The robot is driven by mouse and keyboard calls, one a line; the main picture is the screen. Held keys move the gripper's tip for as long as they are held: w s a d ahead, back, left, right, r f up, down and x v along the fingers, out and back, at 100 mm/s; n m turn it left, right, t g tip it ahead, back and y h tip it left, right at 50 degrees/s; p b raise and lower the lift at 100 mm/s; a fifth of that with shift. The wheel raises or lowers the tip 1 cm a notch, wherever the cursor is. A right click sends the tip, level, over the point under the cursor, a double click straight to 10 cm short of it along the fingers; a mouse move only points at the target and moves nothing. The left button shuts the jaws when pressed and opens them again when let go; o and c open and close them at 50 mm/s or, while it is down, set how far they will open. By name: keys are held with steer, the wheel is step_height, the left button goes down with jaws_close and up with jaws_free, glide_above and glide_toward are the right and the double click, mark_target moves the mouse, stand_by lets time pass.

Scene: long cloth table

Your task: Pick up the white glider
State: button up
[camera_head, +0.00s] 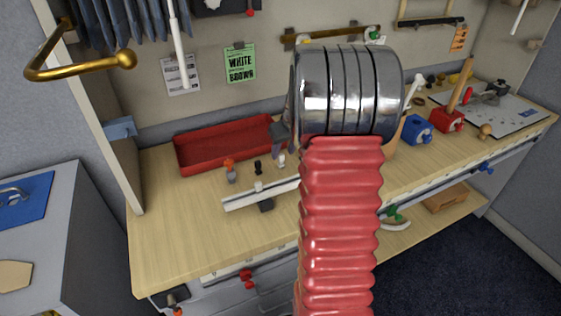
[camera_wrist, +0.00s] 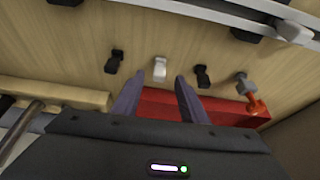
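The small white glider (camera_head: 281,160) stands on the wooden bench top, in front of the red tray. In the wrist view the white glider (camera_wrist: 160,68) lies just beyond the fingertips, in line with the gap between them. My gripper (camera_wrist: 157,82) is open, its two dark fingers apart with nothing between them. In the head view my gripper (camera_head: 281,138) is partly hidden by my arm and appears just behind the white glider. I cannot tell its exact height above the bench.
Black gliders (camera_wrist: 115,62) (camera_wrist: 202,75) flank the white one closely. A grey and orange piece (camera_wrist: 247,90) stands beyond one of them. A pale rail (camera_head: 240,199) lies in front. The red tray (camera_head: 190,160) is behind. The front left bench top is clear.

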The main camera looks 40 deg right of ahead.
mark_target(282, 155)
steer(key=shift+w+f, duration=0.1)
steer(key=shift+f, duration=0.15)
steer(key=shift+x, duration=2.55)
steer(key=shift+w+d, duration=0.1)
steer(key=shift+d, duration=0.05)
jaws_close()
